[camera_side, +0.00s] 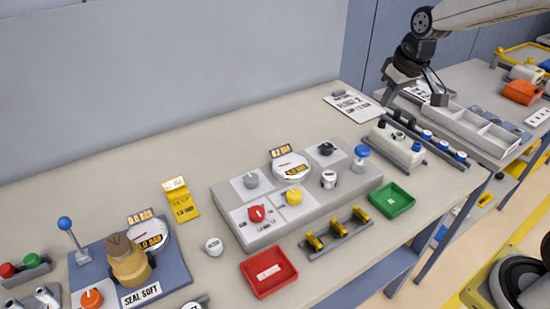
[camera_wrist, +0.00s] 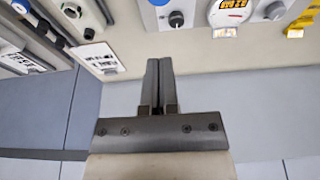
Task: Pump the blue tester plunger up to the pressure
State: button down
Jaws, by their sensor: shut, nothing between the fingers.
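My gripper (camera_wrist: 159,64) is shut and empty in the wrist view. In the side view it hangs at the upper right (camera_side: 438,97), above the table's far right end, apart from everything below. A short blue-capped plunger (camera_side: 361,152) stands upright at the right end of the grey console (camera_side: 345,190); its blue top shows at the wrist view's top edge (camera_wrist: 159,3). A blue ball-topped lever (camera_side: 65,223) stands on the blue base at lower left. I cannot tell which is the tester plunger. The console gauge (camera_side: 291,167) has an orange display that seems to read 0.2 BAR.
A green tray (camera_side: 391,199) and a red tray (camera_side: 268,272) lie before the console, with a yellow-clip rack (camera_side: 337,234) between. A brown-topped fitting (camera_side: 127,258) and another gauge (camera_side: 150,238) are at lower left. The wall bounds the back.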

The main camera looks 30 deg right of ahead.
jog(key=shift+f, duration=0.1)
send_near(365, 150)
jog(key=x, duration=0.2)
jog(key=w+x, duration=0.1)
jog(key=x, duration=0.2)
jog(key=shift+w+f, duration=0.1)
jog(key=shift+w, duration=0.1)
jog(key=shift+f, duration=0.9)
jog(key=shift+f, duration=1.45)
jog(key=shift+r, duration=0.7)
jog(key=w+v, duration=0.1)
jog(key=v, duration=1.1)
jog(key=shift+r, duration=0.5)
